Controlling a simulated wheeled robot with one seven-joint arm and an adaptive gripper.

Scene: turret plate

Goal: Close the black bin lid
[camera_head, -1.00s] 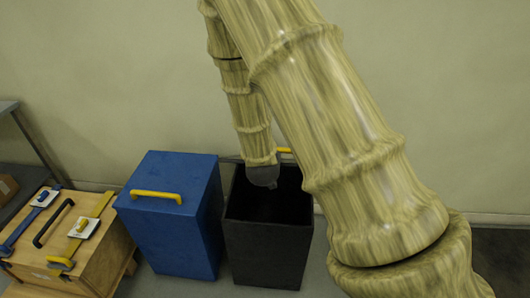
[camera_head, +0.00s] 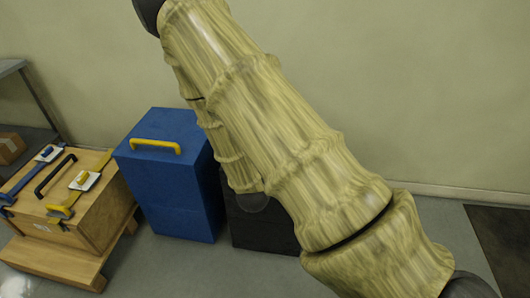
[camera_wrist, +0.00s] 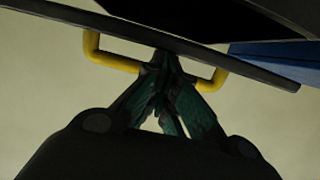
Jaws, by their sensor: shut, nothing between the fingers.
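The black bin (camera_head: 262,230) stands on the floor right of the blue bin in the head view. My arm hides its top, so I cannot see there how far open the lid is. In the wrist view a dark panel (camera_wrist: 225,63), apparently the lid, crosses the top of the picture. Its yellow handle (camera_wrist: 97,52) sticks out from it. My gripper (camera_wrist: 165,66) is shut and empty, with its fingertips at the panel's edge between the two ends of the handle. I cannot tell whether they touch. The fingers are hidden in the head view.
The blue bin (camera_head: 172,195), shut with a yellow handle on top, stands close to the black bin's left. A plain wall (camera_head: 420,90) is behind. Open floor with a dark mat (camera_head: 510,240) lies right.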

